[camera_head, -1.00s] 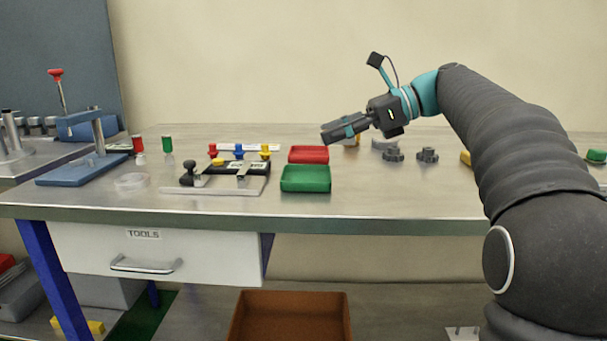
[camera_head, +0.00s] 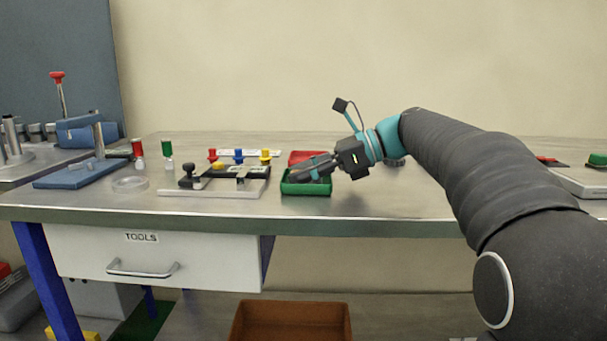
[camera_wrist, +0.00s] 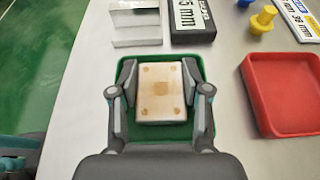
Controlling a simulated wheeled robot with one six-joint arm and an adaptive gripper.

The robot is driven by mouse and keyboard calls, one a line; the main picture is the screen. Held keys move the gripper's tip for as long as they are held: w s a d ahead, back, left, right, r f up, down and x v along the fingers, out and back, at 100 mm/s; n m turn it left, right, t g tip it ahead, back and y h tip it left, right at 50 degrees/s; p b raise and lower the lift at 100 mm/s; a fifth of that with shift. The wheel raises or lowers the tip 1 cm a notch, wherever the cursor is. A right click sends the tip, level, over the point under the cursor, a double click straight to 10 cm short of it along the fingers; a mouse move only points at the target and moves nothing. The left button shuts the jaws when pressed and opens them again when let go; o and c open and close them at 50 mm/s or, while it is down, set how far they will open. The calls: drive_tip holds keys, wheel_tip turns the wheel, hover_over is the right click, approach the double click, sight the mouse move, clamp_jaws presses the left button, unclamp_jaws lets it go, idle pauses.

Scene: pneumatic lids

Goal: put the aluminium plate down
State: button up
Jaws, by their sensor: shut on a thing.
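In the head view my gripper (camera_head: 297,176) reaches down at the green tray (camera_head: 308,194) from the right, and the plate cannot be made out there.
A red tray (camera_wrist: 285,95) lies right of the green one in the wrist view. A fixture with a black block (camera_wrist: 192,22) and a pale metal block (camera_wrist: 135,22) stands beyond. In the head view, the bench's front edge (camera_head: 380,228) runs close by.

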drive_tip(key=o, duration=0.9)
drive_tip(key=shift+f, duration=0.15)
drive_tip(key=shift+o, duration=0.2)
drive_tip(key=shift+r, duration=0.2)
drive_tip(key=p+v, duration=0.2)
drive_tip(key=v, duration=1)
drive_tip(key=shift+s+f, duration=0.1)
